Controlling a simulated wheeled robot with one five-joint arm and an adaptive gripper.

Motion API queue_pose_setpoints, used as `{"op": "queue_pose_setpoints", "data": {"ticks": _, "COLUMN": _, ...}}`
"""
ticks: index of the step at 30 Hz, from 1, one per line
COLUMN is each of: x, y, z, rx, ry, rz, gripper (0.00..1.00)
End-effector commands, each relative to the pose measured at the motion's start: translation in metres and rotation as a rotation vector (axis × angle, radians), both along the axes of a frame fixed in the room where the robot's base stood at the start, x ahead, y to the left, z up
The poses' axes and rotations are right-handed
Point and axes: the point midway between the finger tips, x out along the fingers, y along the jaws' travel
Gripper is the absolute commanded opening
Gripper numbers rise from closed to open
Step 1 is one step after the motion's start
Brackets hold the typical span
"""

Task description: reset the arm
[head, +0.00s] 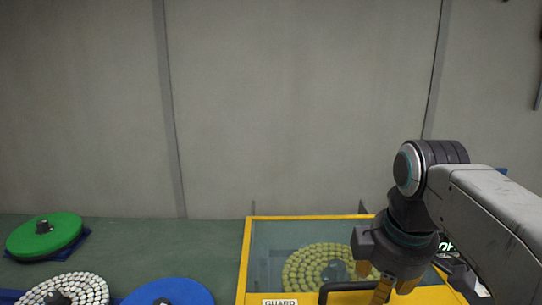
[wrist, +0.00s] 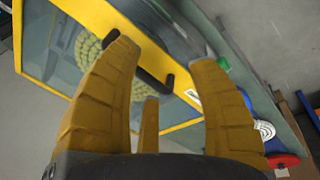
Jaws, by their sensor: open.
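My gripper (head: 384,284) hangs at the lower right of the head view, with its yellow fingers pointing down over the right part of a yellow-framed guard (head: 246,262). In the wrist view my gripper (wrist: 165,54) has its fingers spread wide, with nothing between them. The guard's yellow frame (wrist: 92,22) and dark handle lie beyond the fingers there. My arm comes in from the right edge of the head view and bends down at the wrist. I cannot tell how far the fingertips are above the guard.
Under the guard's clear panel is a round pad of yellow-green pieces (head: 302,269). To the left are a green disc (head: 60,238), a white studded disc (head: 88,284) and a blue disc (head: 170,291) on a green surface. A grey wall (head: 300,110) stands behind.

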Motion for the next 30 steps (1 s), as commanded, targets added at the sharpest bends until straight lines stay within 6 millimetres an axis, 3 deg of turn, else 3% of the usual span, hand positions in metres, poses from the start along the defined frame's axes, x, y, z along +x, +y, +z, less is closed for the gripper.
{"op": "queue_pose_setpoints", "data": {"ticks": 6, "x": -0.047, "y": 0.002, "z": -0.048, "rx": 0.102, "ry": -0.031, "rz": -0.398, "gripper": 0.53}}
{"op": "queue_pose_setpoints", "data": {"ticks": 15, "x": -0.095, "y": 0.003, "z": -0.104, "rx": 0.218, "ry": -0.060, "rz": -0.806, "gripper": 0.53}}
{"op": "queue_pose_setpoints", "data": {"ticks": 21, "x": -0.111, "y": 0.003, "z": -0.123, "rx": 0.258, "ry": -0.068, "rz": -0.933, "gripper": 0.53}}
{"op": "queue_pose_setpoints", "data": {"ticks": 30, "x": -0.112, "y": 0.003, "z": -0.125, "rx": 0.262, "ry": -0.069, "rz": -0.947, "gripper": 0.53}}
